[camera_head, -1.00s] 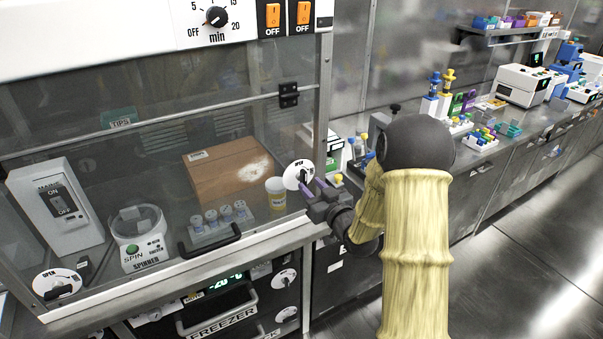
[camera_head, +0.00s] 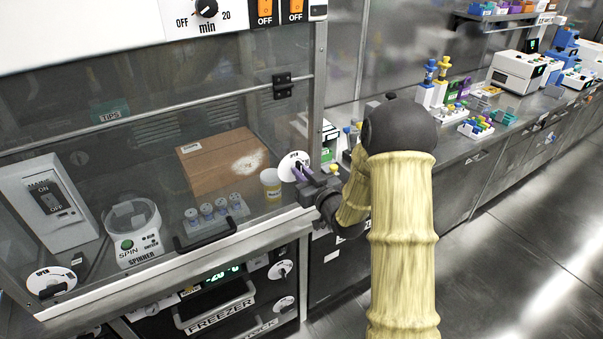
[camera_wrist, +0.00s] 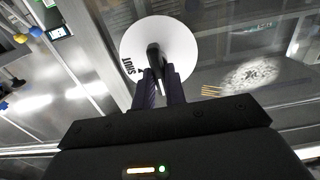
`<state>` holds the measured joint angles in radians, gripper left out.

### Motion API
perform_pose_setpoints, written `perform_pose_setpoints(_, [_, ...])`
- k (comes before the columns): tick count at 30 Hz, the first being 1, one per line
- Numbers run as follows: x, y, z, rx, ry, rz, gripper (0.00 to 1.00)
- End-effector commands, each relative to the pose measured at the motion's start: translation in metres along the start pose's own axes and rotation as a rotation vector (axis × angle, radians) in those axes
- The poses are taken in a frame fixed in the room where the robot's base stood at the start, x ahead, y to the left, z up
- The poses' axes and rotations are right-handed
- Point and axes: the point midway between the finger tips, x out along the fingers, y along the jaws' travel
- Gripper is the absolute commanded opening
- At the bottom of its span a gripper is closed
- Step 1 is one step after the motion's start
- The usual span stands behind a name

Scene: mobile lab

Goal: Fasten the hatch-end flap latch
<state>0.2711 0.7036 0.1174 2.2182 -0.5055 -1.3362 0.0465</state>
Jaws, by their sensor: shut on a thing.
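The latch by my gripper is a round white dial (camera_head: 285,164) at the right end of the clear hatch front. It also shows in the wrist view as a white disc (camera_wrist: 178,38) with a black turn handle (camera_wrist: 153,53). The word SHUT is printed near its lower left edge there. My gripper (camera_head: 299,171) has its purple fingers at the dial. In the wrist view the fingers (camera_wrist: 161,78) stand either side of the black handle and are shut on it. In the head view the fingers hide part of the dial and the handle's exact angle is unclear.
A similar white dial (camera_head: 62,276) sits at the hatch's lower left. A black pull handle (camera_head: 207,236) is on the hatch front. Behind the panel are a cardboard box (camera_head: 220,160) and a spinner (camera_head: 133,228). A freezer (camera_head: 222,318) is below. Floor at the right is clear.

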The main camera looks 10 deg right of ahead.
Motion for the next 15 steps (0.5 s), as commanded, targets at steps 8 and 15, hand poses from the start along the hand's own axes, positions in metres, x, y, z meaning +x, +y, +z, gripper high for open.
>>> perform_pose_setpoints(8, [0.0016, -0.0003, -0.0010, 0.067, 0.005, -0.001, 0.00])
perform_pose_setpoints(15, [0.0020, 0.0000, -0.0004, 0.214, 0.004, -0.002, 0.00])
